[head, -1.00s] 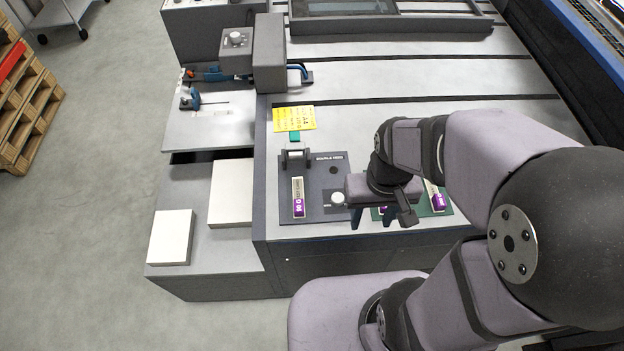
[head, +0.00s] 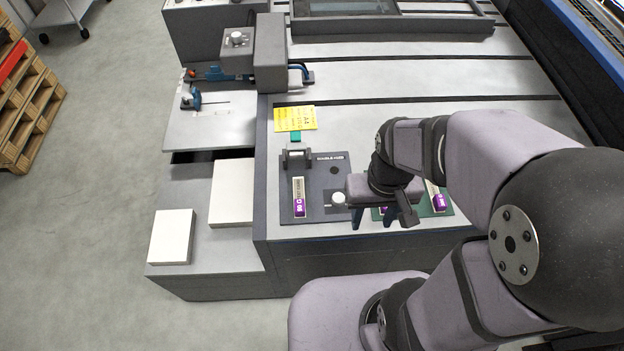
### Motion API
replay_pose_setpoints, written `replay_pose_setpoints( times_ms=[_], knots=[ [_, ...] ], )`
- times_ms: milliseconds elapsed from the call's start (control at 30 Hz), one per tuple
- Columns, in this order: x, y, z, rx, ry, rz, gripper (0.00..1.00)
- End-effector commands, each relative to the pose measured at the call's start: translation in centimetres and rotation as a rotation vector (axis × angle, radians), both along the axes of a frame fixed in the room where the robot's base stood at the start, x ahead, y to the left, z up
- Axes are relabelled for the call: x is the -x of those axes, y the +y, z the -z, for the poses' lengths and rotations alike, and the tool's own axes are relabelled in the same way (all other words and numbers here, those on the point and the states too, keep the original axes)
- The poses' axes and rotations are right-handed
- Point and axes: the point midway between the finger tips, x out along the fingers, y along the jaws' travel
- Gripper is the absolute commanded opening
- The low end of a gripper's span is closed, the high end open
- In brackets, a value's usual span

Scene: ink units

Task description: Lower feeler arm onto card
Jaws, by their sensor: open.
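A grey panel (head: 326,168) with partly legible "double" lettering lies on the machine's near left corner. A small bracket with a pale roller (head: 298,157) stands at its upper left; this looks like the feeler arm, but its height is hard to tell. Below it lies a narrow card (head: 299,196), pale above with a purple end. The bracket and card appear apart. My gripper (head: 373,220) is open and empty, right of the card and a white knob (head: 338,199). It hides part of a green plate (head: 429,209) carrying another purple-ended card (head: 438,200).
A yellow note (head: 295,119) with a green tab lies above the panel. White paper stacks (head: 171,236) rest on the lower shelf at left. A grey block with a knob (head: 269,55) stands behind. The grey bed behind my arm is mostly clear.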

Motion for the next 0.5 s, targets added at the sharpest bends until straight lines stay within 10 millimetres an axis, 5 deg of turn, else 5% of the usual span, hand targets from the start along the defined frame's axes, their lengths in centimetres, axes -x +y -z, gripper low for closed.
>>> replay_pose_setpoints(
  times_ms=[267,500],
  knots=[
    [-3.5,0.5,-0.6,0.000,0.000,-0.001,0.44],
    [-11.7,2.3,-1.7,0.000,0.001,-0.002,0.44]
  ],
)
